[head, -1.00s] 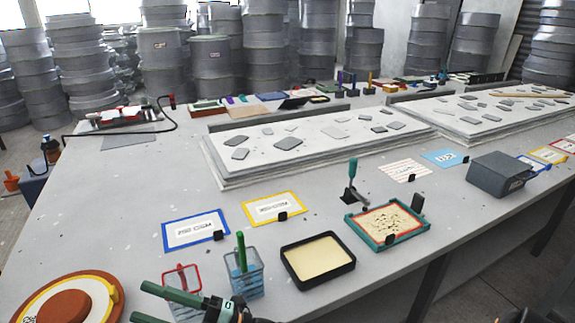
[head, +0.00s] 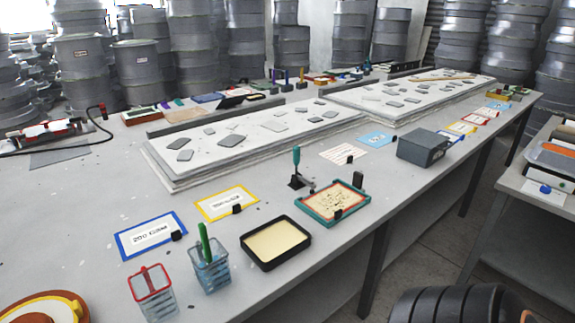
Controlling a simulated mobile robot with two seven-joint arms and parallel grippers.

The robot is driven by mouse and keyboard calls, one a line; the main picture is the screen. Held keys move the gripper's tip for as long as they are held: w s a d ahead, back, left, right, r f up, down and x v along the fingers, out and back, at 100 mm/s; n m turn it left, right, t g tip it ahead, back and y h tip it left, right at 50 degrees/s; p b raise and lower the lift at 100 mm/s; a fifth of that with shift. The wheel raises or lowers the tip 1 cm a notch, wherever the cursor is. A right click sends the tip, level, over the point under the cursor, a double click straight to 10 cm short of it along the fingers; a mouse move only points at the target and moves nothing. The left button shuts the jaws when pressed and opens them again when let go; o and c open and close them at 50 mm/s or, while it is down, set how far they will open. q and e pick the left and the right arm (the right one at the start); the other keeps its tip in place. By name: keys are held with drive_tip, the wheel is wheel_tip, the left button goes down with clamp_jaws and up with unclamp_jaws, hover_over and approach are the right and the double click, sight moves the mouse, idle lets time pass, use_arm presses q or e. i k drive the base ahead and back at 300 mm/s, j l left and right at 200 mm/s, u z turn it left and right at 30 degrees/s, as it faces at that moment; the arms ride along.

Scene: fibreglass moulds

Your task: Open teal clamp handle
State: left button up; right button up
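The teal clamp handle (head: 296,158) stands upright on its black clamp base (head: 297,182), at the middle of the table in the head view. A small metal arm reaches from the base toward a teal-framed tray (head: 349,213) with a cream, speckled filling. The clamp stands at the tray's back left corner. Whether its tip touches the tray is too small to tell. Neither of my grippers is in view, and nothing covers the clamp.
A black tray of cream filling (head: 275,242) and two wire-look bins (head: 153,293) stand nearer the front edge. A grey box (head: 422,148) is to the right. Long white slabs (head: 255,138) lie behind. Black ribbed cylinders (head: 455,304) show at the bottom right.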

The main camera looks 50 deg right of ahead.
sight(296, 150)
drive_tip(key=j+z, duration=0.15)
drive_tip(key=z, duration=0.3)
drive_tip(key=j+z, duration=0.15)
drive_tip(key=z, duration=0.3)
drive_tip(key=i, duration=0.05)
